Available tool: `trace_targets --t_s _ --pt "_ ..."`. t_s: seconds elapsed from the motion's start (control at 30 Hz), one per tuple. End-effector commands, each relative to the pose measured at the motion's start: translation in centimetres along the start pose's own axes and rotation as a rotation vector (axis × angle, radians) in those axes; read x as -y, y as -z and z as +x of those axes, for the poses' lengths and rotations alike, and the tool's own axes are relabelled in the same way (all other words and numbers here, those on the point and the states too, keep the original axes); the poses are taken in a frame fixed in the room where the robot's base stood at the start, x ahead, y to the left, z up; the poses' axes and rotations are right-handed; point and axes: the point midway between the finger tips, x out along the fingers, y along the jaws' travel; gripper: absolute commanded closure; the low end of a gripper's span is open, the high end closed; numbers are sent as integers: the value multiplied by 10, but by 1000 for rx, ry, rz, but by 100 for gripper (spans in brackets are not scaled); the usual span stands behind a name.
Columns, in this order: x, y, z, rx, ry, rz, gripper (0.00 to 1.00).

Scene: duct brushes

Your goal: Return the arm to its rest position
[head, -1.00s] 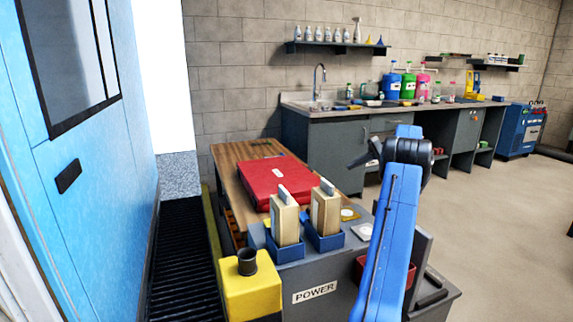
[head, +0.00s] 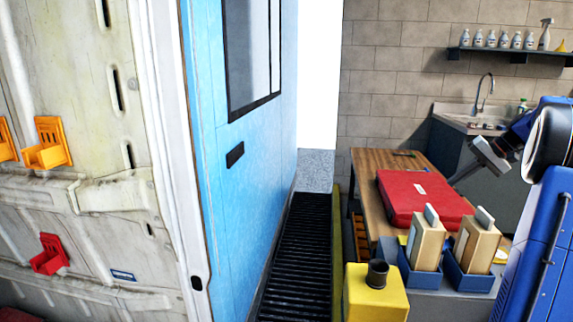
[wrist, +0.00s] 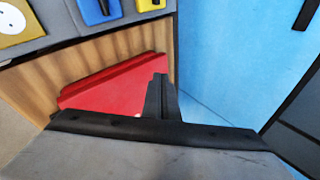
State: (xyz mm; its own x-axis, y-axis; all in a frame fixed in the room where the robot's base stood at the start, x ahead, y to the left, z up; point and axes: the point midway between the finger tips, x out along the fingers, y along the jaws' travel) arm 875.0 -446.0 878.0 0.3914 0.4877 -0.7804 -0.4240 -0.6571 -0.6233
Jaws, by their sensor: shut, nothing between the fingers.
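My blue arm (head: 535,235) rises at the right edge of the head view, its lower part cut off by the frame. My gripper (head: 455,182) points left and down from the dark wrist, in front of the sink cabinet and near the red case (head: 415,198) in the picture. In the wrist view my gripper's dark fingers (wrist: 160,82) are together with nothing between them. The red case (wrist: 110,98) shows behind them on the wooden bench (wrist: 85,75). I cannot tell the exact gap between fingers and case.
Two blue holders with beige brushes (head: 427,240) stand before the red case. A yellow block (head: 375,295) with a black cup sits left of them. A blue van door (head: 235,190) and a dark grating (head: 300,250) lie further left. A shelf of bottles (head: 510,50) hangs behind.

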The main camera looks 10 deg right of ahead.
Motion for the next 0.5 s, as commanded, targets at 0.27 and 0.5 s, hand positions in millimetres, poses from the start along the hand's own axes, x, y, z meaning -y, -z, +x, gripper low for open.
trace_targets --t_s 0.27,0.5 --pt "69 -88 27 8 -120 -79 100" --pt "104 -167 46 -1 -214 -159 100"
